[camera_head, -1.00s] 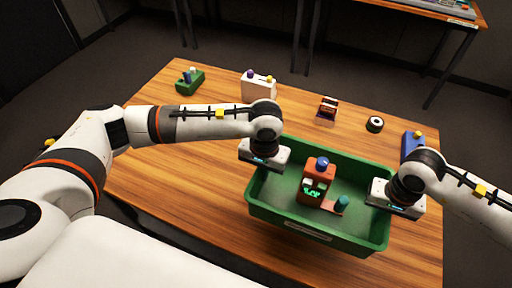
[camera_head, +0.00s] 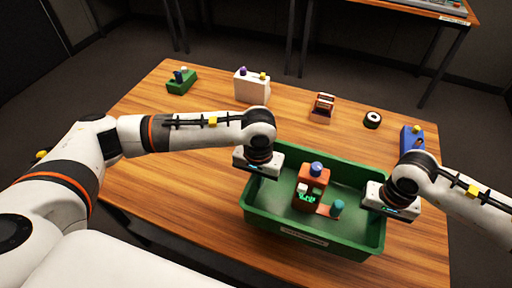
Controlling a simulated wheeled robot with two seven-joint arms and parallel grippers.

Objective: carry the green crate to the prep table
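The green crate (camera_head: 312,241) is over the near right part of the wooden table (camera_head: 180,187); I cannot tell whether its bottom touches the tabletop. An orange device (camera_head: 312,190) with a blue knob and a teal cylinder (camera_head: 337,209) are inside it. My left gripper (camera_head: 258,163) is at the crate's left wall and my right gripper (camera_head: 391,203) at its right wall. Their fingertips are hidden, but the crate moves along with both, so they appear shut on its walls. Which table is the prep table is not marked.
Another table (camera_head: 425,10) stands at the back right. Dark floor lies between.

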